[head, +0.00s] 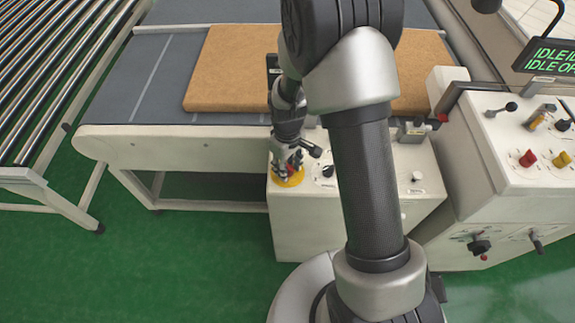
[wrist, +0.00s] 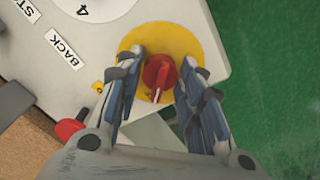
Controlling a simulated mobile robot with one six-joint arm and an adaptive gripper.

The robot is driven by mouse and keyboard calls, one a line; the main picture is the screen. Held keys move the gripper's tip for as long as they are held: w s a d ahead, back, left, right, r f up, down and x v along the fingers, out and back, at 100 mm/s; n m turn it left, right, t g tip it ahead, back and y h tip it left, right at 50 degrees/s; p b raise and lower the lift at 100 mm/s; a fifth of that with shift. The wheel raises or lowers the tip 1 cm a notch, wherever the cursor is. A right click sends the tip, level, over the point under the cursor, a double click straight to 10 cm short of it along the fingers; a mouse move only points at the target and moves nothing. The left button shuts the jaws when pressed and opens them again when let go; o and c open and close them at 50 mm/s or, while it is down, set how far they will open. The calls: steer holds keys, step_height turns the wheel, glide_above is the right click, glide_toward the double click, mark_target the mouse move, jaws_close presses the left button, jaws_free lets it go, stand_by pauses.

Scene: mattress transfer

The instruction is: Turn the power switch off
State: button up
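The power switch appears to be the red rotary knob (wrist: 160,72) on a round yellow plate (wrist: 183,40) in the wrist view. A pale line on the knob points toward the bottom of that view. In the head view the yellow plate (head: 291,182) is on top of the small white cabinet, partly hidden by my gripper (head: 287,168). In the wrist view my gripper (wrist: 161,64) is open, with one finger on each side of the knob. Small gaps seem to show between fingers and knob; contact is unclear.
The white cabinet (head: 400,205) also carries a black knob (head: 327,171) and a white button (head: 416,177). A brown mattress (head: 230,65) lies on the grey conveyor (head: 110,95) behind. A taller console (head: 500,150) with levers and a green-lettered display (head: 552,56) stands right.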

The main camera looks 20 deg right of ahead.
mark_target(288, 166)
steer(key=o, duration=0.3)
step_height(288, 166, up, 12)
stand_by(0.7)
stand_by(0.3)
steer(key=s+r+m+t+b, duration=0.1)
steer(key=s+r+m+t, duration=0.1)
steer(key=s+r, duration=0.75)
steer(key=s+r+m+t+b, duration=0.2)
steer(key=s+r, duration=0.3)
steer(key=s, duration=0.7)
steer(key=shift+r+m+t, duration=0.15)
steer(key=shift+m+t, duration=0.15)
steer(key=shift+m, duration=0.5)
